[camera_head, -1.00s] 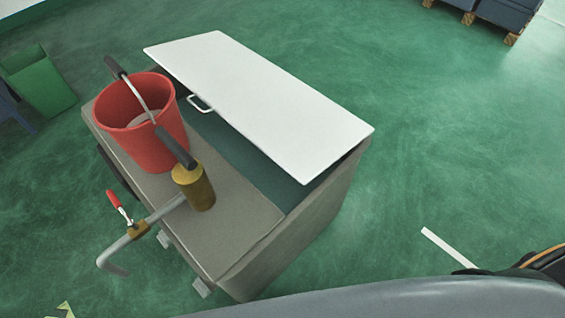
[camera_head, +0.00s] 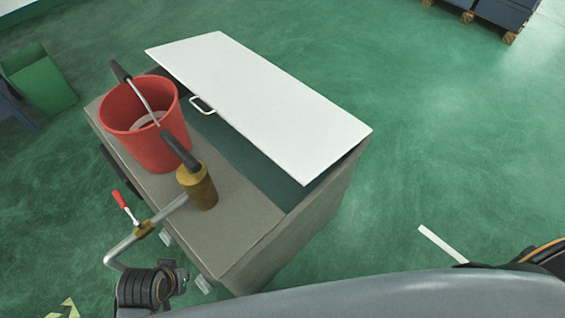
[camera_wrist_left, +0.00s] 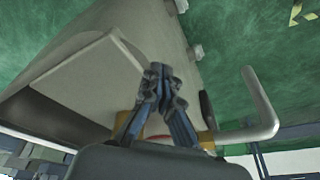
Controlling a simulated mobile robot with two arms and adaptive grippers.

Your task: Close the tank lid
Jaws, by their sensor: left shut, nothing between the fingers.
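The tank (camera_head: 310,225) is a grey box on the floor in the middle of the head view. Its white lid (camera_head: 265,100) is raised at a slant over the far part of the top, with a dark green gap under its near edge. A small white handle (camera_head: 201,105) shows at the lid's near left edge. Part of my left arm shows at the lower left of the head view, near the tank's pipe; its fingers are not clear there. In the left wrist view my left gripper (camera_wrist_left: 161,78) is shut and empty, its fingertips together. My right gripper is not in view.
A red bucket (camera_head: 150,145) and a brass valve with a bent pipe (camera_head: 122,249) stand on the tank's near side. The pipe also shows in the left wrist view (camera_wrist_left: 262,100). A green bin (camera_head: 42,80) is at far left. The floor right of the tank is open.

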